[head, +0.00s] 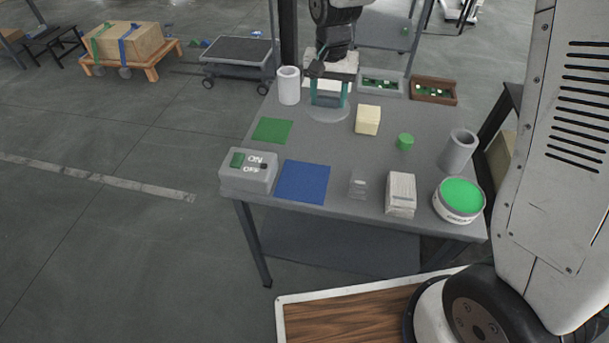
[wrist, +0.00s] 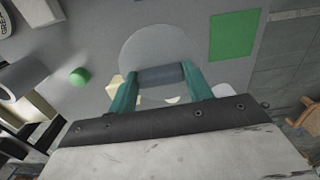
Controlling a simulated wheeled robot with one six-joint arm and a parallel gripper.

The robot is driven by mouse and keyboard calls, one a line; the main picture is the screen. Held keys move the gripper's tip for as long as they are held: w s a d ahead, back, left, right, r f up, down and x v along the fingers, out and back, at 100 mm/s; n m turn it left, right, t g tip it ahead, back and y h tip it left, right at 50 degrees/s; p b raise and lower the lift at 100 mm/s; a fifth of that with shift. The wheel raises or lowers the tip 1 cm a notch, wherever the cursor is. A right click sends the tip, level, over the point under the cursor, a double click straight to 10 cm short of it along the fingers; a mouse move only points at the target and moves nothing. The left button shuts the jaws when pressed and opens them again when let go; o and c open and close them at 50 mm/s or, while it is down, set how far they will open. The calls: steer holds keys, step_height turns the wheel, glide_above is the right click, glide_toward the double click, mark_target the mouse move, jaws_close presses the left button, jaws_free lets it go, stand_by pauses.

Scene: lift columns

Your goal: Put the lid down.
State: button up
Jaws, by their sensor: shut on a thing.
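My gripper (head: 329,94) has teal fingers and is over the far part of the grey table (head: 330,150). In the wrist view my gripper (wrist: 160,78) is shut on the grey bar-shaped handle of a clear round lid (wrist: 152,44). The lid (head: 328,114) shows in the head view as a pale see-through disc below the fingers, lying roughly level. I cannot tell whether it touches the tabletop or hangs just above it. No pot shows under it.
A white cylinder (head: 288,87) stands left of the lid, a cream block (head: 368,121) right of it. Green (head: 272,131) and blue (head: 302,182) mats, a switch box (head: 248,170), a glass (head: 358,185) and a green-topped tub (head: 460,200) are nearer. The table's middle is clear.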

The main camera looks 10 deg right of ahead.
steer(key=s+a+f, duration=0.1)
steer(key=s+a, duration=0.6)
steer(key=s, duration=0.4)
glide_above(303, 180)
step_height(303, 180, down, 6)
steer(key=shift+f, duration=2.2)
steer(key=shift+f, duration=0.15)
steer(key=o, duration=1)
steer(key=shift+c, duration=0.2)
